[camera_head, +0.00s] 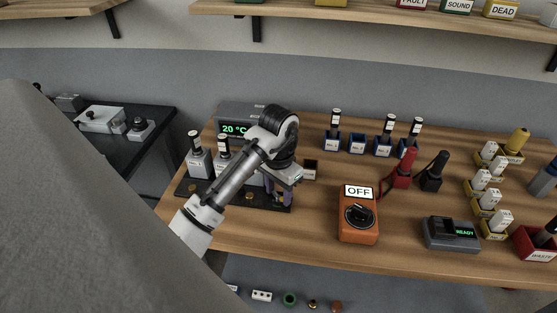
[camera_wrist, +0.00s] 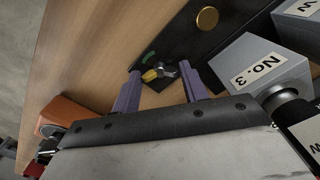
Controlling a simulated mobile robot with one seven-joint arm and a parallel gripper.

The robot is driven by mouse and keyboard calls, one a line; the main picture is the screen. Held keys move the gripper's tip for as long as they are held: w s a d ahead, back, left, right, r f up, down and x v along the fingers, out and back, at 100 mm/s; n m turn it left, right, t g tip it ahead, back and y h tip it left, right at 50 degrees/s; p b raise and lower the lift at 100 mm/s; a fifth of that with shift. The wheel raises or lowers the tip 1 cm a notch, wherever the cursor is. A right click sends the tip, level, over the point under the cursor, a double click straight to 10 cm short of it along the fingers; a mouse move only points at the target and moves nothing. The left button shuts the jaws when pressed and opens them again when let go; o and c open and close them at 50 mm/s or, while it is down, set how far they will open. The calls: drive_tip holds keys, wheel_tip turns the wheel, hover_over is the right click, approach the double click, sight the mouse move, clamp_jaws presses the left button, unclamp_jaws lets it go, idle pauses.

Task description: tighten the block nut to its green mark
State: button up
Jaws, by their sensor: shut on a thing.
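The block nut (camera_wrist: 163,71) is a small metal piece with a yellow pointer on the black base plate (camera_wrist: 178,38) in the wrist view. A green mark (camera_wrist: 149,57) lies on the plate just above the yellow pointer in the picture; the two are apart. My gripper (camera_wrist: 160,78) has its purple fingers on either side of the nut and is shut on it. In the head view my gripper (camera_head: 278,200) points down at the right end of the black plate (camera_head: 225,200). The nut is hidden there by my fingers and wrist.
A grey block labelled No. 3 (camera_wrist: 268,66) stands close to the right finger. A brass disc (camera_wrist: 207,17) sits on the plate. An orange switch box reading OFF (camera_head: 358,218) stands right of my gripper. Bare wood (camera_head: 280,232) lies in front of the plate.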

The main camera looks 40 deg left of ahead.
sight(279, 193)
drive_tip(key=m+p, duration=0.1)
drive_tip(key=m, duration=0.4)
drive_tip(key=shift+r+m, duration=0.1)
drive_tip(key=shift+m, duration=0.2)
drive_tip(key=m, duration=0.5)
drive_tip(key=shift+m, duration=0.4)
drive_tip(key=o, duration=1)
wheel_tip(279, 193, up, 14)
drive_tip(key=shift+f+b, duration=0.15)
drive_tip(key=shift+b, duration=0.5)
drive_tip(key=shift+f, duration=0.1)
